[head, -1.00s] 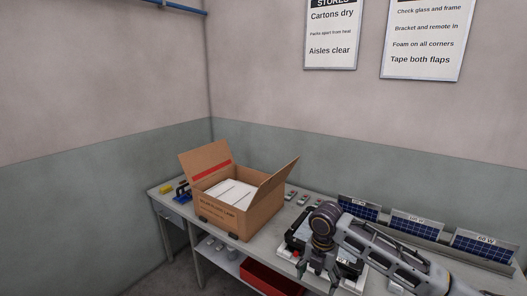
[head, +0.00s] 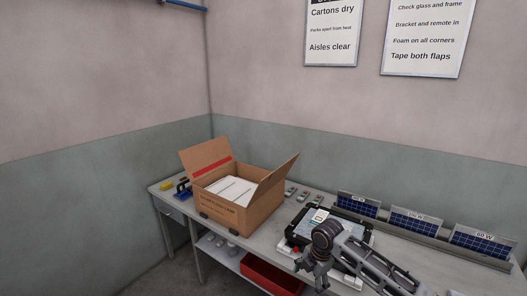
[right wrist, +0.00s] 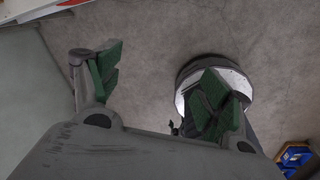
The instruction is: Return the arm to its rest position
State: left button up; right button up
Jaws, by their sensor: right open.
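My right arm (head: 365,262) comes in from the lower right in the head view, in front of the bench. My right gripper (head: 312,276) hangs at the bench's front edge there, pointing down. In the right wrist view the gripper (right wrist: 160,88) shows two green-padded fingers spread wide, with nothing between them and grey floor beyond. My left arm and gripper are not in view.
On the bench (head: 262,247) stand an open carton (head: 245,213), a black-framed floodlight housing (head: 349,227) close behind my right arm, and several small solar panels (head: 416,219). A red bin (head: 268,277) sits below. A blue-and-yellow object (right wrist: 297,157) shows in the wrist view.

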jog(key=s+d+f+m+t, duration=0.1)
jog(key=s+d+f+m, duration=0.3)
jog(key=f, duration=0.8)
jog(key=s+d+f+m, duration=0.15)
jog(key=f+m, duration=0.35)
jog(key=f, duration=0.6)
jog(key=s+d+f+m+t, duration=0.1)
jog(key=s+d+f+m, duration=0.3)
jog(key=f, duration=0.8)
jog(key=s+d+f+m+h, duration=0.1)
jog(key=s+f+m, duration=0.2)
jog(key=s+f, duration=0.55)
jog(key=s+d+f+m, duration=0.1)
jog(key=s+f+m, duration=0.3)
jog(key=s, duration=0.8)
jog(key=s+f+m+g, duration=0.1)
jog(key=s+f, duration=0.2)
jog(key=s, duration=0.8)
jog(key=s+f+g, duration=0.1)
jog(key=s+f, duration=0.3)
jog(key=s, duration=0.7)
jog(key=shift+a+m, duration=0.4)
